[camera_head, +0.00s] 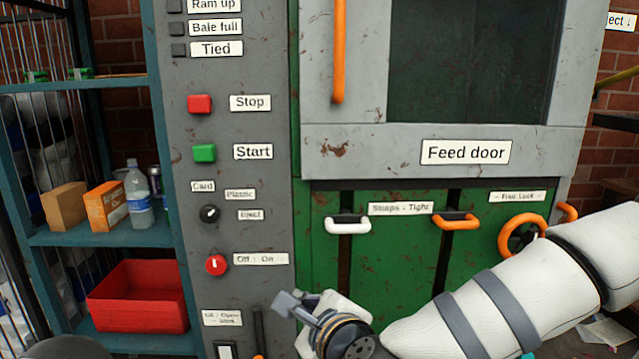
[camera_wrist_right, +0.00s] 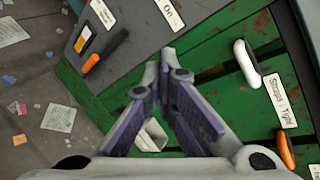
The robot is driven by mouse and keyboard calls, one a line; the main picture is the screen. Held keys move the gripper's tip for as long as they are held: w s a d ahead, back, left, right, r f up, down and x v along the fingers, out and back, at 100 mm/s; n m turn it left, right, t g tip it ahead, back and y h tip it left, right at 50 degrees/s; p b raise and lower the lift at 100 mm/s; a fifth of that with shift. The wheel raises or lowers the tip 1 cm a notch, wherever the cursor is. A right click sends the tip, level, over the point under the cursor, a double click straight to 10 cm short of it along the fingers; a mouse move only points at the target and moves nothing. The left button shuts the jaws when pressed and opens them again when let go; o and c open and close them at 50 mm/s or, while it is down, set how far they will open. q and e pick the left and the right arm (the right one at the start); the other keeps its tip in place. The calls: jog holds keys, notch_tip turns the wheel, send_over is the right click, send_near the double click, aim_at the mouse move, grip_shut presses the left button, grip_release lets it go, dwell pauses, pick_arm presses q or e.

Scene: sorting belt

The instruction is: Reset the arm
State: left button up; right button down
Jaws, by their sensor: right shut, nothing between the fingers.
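My right arm (camera_head: 500,312) comes in from the right in the head view, in front of the green lower panels of the machine. My right gripper (camera_head: 287,303) is at its end, low in front of the grey control panel's right edge. In the right wrist view the two fingers of the gripper (camera_wrist_right: 162,62) meet at their tips, with nothing between them. The gripper is shut and points toward the lower part of the machine. Whether it touches the panel I cannot tell. My left gripper does not show.
The grey control panel (camera_head: 233,110) has red Stop (camera_head: 200,104) and green Start (camera_head: 204,152) buttons. Orange and white handles (camera_head: 347,224) stick out of the green panels. A shelf with a red bin (camera_head: 138,297) stands at left. Scraps of paper (camera_wrist_right: 59,118) litter the floor.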

jog(key=s+d+f+n+g+p, duration=0.1)
jog(key=s+d+f+n+g, duration=0.25)
jog(key=s+f, duration=0.45)
jog(key=s+d+f+n+g+h, duration=0.1)
jog(key=s+d+f+n+g, duration=0.1)
jog(key=s+f+n, duration=0.45)
jog(key=s+d+f+n+g+p, duration=0.1)
jog(key=s+d+f+n+g, duration=0.2)
jog(key=s+f, duration=0.6)
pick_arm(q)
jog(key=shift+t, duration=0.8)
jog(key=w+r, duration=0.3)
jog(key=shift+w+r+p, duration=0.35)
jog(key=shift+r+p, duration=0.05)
pick_arm(e)
jog(key=s+d+f+n+g+h, duration=0.1)
jog(key=s+d+n+g, duration=0.2)
jog(key=s+d, duration=0.4)
jog(key=s+d+f+n+g+h, duration=0.1)
jog(key=s+d+n, duration=0.5)
jog(key=s, duration=0.9)
jog(key=d+g+h, duration=0.1)
jog(key=d+g, duration=0.1)
jog(key=shift+s+d+g+h, duration=0.25)
jog(key=shift+s+g+h, duration=0.05)
jog(key=shift+g, duration=0.05)
jog(key=shift+w, duration=0.1)
